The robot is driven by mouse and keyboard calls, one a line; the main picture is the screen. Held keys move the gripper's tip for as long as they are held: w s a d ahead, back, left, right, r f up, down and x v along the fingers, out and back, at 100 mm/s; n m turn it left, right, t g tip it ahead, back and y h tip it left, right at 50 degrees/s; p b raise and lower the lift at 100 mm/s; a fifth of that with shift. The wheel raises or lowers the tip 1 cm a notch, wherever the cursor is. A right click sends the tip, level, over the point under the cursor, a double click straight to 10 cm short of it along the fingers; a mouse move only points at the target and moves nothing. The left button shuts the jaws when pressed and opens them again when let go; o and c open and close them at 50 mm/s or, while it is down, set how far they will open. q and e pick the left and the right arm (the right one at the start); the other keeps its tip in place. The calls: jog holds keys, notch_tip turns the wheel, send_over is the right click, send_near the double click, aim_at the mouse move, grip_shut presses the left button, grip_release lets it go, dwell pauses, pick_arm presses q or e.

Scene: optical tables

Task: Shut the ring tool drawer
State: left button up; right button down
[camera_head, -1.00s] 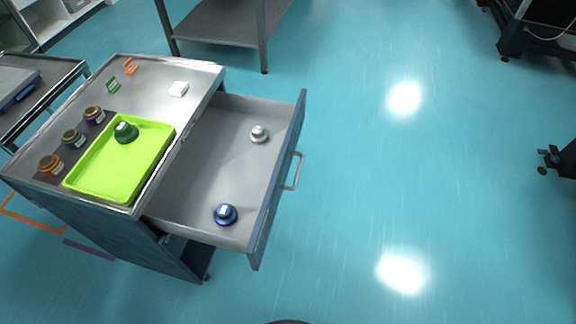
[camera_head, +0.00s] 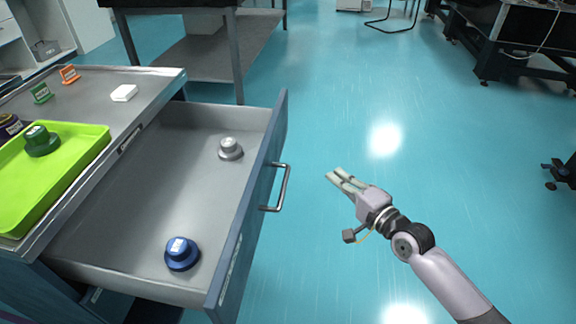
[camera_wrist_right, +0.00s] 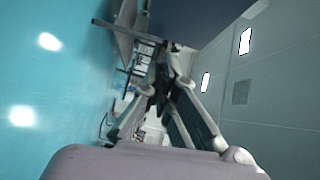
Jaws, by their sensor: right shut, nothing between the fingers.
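The ring tool drawer (camera_head: 150,180) is pulled out from the cabinet toward the right in the head view. Its blue front panel (camera_head: 247,215) has a metal bar handle (camera_head: 284,188). A grey ring tool (camera_head: 230,148) and a blue ring tool (camera_head: 182,253) sit inside the drawer. My right gripper (camera_head: 336,176) is shut and empty, to the right of the handle and apart from it. Its fingers also show in the right wrist view (camera_wrist_right: 165,100). My left gripper is not in view.
The cabinet top (camera_head: 85,90) holds a green tray (camera_head: 75,160) with a dark green ring tool (camera_head: 41,141), a white block (camera_head: 124,93) and small green and orange pieces. A grey table (camera_head: 235,50) stands behind. The floor (camera_head: 350,110) right of the drawer is clear.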

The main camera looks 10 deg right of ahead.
pick_arm(q)
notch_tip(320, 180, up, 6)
jog(key=b, duration=0.1)
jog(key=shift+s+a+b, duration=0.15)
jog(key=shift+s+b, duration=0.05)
jog(key=shift+b, duration=0.15)
pick_arm(e)
jog(key=shift+y, duration=0.4)
jog(key=w+a, duration=0.3)
jog(key=w+a+r, duration=0.1)
jog(key=w+a, duration=0.2)
jog(key=w+a+r, duration=0.1)
jog(key=w+a, duration=0.2)
jog(key=w, duration=0.1)
jog(key=shift+a+r, duration=0.15)
jog(key=shift+a, duration=0.2)
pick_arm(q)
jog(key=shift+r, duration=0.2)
pick_arm(e)
jog(key=shift+a, duration=0.15)
